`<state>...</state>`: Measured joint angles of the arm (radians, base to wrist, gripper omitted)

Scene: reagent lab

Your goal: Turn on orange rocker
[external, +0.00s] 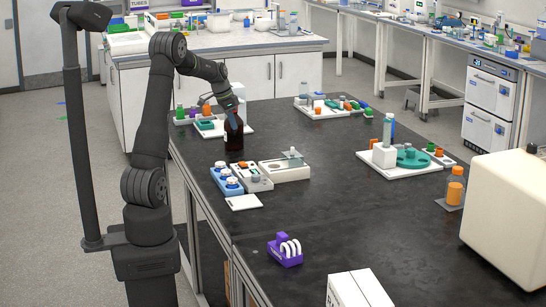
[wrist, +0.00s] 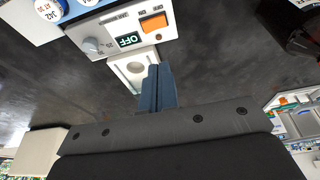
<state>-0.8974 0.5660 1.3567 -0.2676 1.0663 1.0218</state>
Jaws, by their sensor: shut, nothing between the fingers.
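The orange rocker (wrist: 153,22) sits on the white control panel of a small device (wrist: 118,22) at the top of the wrist view. A green label (wrist: 129,40) reading OFF and a grey knob (wrist: 90,46) are beside it. In the external view the device (external: 254,180) lies on the black bench, where the rocker is too small to make out. My gripper (wrist: 157,70) is shut and empty, its blue fingers pressed together. The fingertips appear below the rocker in the wrist picture, apart from it. In the external view my gripper (external: 233,118) is near a dark brown bottle.
The brown bottle (external: 234,140) stands behind the device and shows at the wrist view's upper right (wrist: 292,28). A blue rack (external: 226,180) with white-capped containers is left of the device. A white box (external: 286,170) is right of it.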

